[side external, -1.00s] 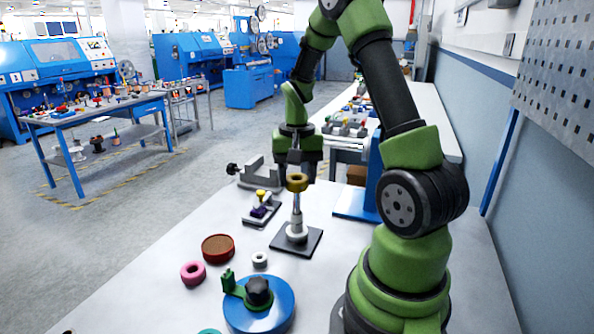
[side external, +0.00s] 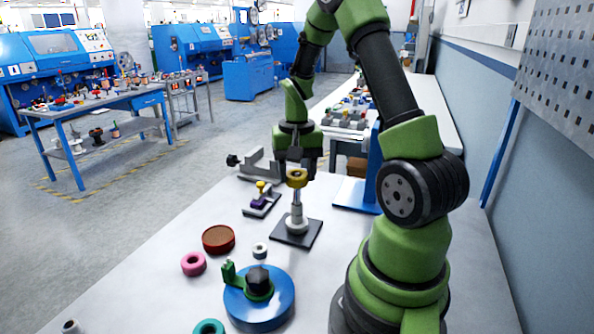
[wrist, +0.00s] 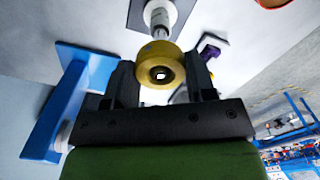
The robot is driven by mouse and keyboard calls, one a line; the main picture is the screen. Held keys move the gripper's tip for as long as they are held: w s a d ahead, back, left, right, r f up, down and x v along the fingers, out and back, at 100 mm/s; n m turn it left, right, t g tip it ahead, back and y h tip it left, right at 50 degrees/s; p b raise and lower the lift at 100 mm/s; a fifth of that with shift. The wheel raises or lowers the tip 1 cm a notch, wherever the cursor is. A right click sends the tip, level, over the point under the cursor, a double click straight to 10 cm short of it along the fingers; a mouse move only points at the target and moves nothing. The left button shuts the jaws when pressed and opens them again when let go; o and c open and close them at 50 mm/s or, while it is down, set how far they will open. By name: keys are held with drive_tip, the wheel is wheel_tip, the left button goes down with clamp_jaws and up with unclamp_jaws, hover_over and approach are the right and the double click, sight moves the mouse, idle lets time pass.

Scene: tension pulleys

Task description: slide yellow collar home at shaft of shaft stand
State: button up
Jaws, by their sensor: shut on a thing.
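The yellow collar (side external: 297,178) is at the upper end of the upright shaft (side external: 297,205) of the shaft stand, which has a dark square base (side external: 312,234). In the wrist view the collar (wrist: 148,58) sits between the two fingers of my gripper (wrist: 161,82), which is shut on it. The shaft (wrist: 160,18) runs away beyond the collar, roughly in line with its bore. A light spot shows in the bore. I cannot tell how far the shaft reaches into the collar. In the side view the collar hides part of my fingertips.
A small fixture with purple and yellow parts (side external: 262,200) and a grey vise-like block (side external: 258,165) stand left of the shaft stand. A brown-topped red disc (side external: 218,239), a pink ring (side external: 193,264), a white ring (side external: 260,250) and a blue disc (side external: 262,300) lie nearer.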

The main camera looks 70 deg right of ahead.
sight(297, 191)
drive_tip(key=shift+f, duration=0.15)
drive_tip(key=shift+f, duration=1.3)
drive_tip(key=shift+f, duration=0.15)
drive_tip(key=shift+f, duration=0.75)
idle(0.3)
drive_tip(key=o, duration=1)
wheel_tip(297, 191, up, 10)
drive_tip(key=shift+r, duration=0.1)
